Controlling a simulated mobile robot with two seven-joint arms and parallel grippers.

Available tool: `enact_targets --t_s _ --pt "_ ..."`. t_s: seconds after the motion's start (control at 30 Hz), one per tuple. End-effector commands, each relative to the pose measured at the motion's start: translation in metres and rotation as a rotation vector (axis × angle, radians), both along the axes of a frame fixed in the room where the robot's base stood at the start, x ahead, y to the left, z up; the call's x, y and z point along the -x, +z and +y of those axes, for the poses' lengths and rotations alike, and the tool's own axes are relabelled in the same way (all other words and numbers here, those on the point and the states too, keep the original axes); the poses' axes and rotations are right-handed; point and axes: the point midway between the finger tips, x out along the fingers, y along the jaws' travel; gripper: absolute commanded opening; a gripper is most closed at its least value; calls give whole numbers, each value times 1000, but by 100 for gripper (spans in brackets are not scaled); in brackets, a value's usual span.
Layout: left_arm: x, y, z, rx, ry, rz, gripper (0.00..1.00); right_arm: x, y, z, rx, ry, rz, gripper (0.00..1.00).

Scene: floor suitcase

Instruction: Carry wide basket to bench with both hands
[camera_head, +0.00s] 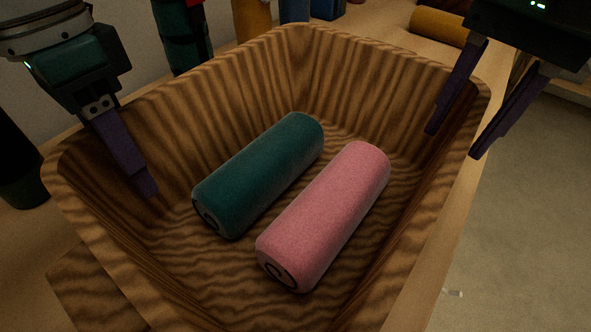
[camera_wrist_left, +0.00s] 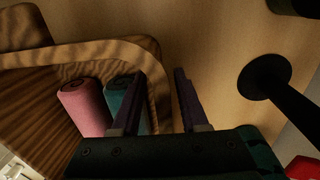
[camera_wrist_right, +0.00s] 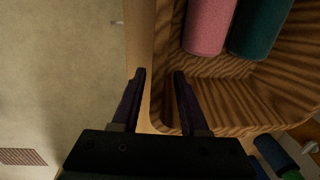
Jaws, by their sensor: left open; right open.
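The wide basket (camera_head: 75,185), wood-striped with flaring walls, stands on a light wooden surface. A teal roll (camera_head: 262,172) and a pink roll (camera_head: 325,215) lie inside it. My left gripper (camera_wrist_left: 161,74) is open at the basket's left rim; one finger reaches inside and the other is outside, hidden in the head view by the wall. My right gripper (camera_head: 455,143) is open over the right rim, one finger inside and one outside. In the right wrist view (camera_wrist_right: 160,74) the rim passes between its fingers. Whether any finger touches the wall, I cannot tell.
A yellow roll (camera_head: 438,27) lies on the surface at the back right. A dark green bottle-like thing (camera_head: 182,38) and other upright objects stand behind the basket. A dark object (camera_head: 18,165) stands at the left. Bare floor (camera_head: 535,200) lies beyond the surface's right edge.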

Motion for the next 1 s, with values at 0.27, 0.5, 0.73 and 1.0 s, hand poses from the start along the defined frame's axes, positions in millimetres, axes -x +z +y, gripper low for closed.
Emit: enact_targets --t_s 0.27,0.5,0.73,1.0 --pt "1 -27 -2 0 -1 0 44 -1 -27 2 -1 0 1 44" --pt "2 -30 -2 0 -2 -2 44 -1 -30 2 0 0 0 44" --pt "2 -29 -2 1 -2 -1 28 -1 -29 2 0 0 0 28" --pt "2 -29 -2 1 -1 -1 0 -1 -29 2 0 0 0 0"
